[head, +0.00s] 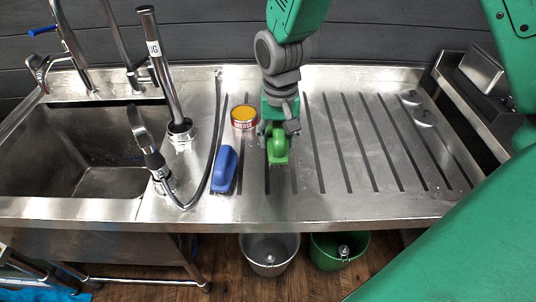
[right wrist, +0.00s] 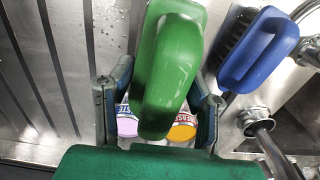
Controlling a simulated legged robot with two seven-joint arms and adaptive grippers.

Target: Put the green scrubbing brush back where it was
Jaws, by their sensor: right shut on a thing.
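The green scrubbing brush (head: 278,152) is in my right gripper (head: 277,131), over the grooved steel drainboard (head: 345,205). In the right wrist view the green brush (right wrist: 168,75) sits between the two fingers of my right gripper (right wrist: 160,95), which is shut on its handle. My left gripper is not in view.
A tin with an orange top (head: 243,117) stands close behind, left of my right gripper. A lilac-topped tin (right wrist: 127,127) shows in the right wrist view. The tap hose (head: 210,165) and sink (head: 90,150) are left. The drainboard's right side is mostly clear.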

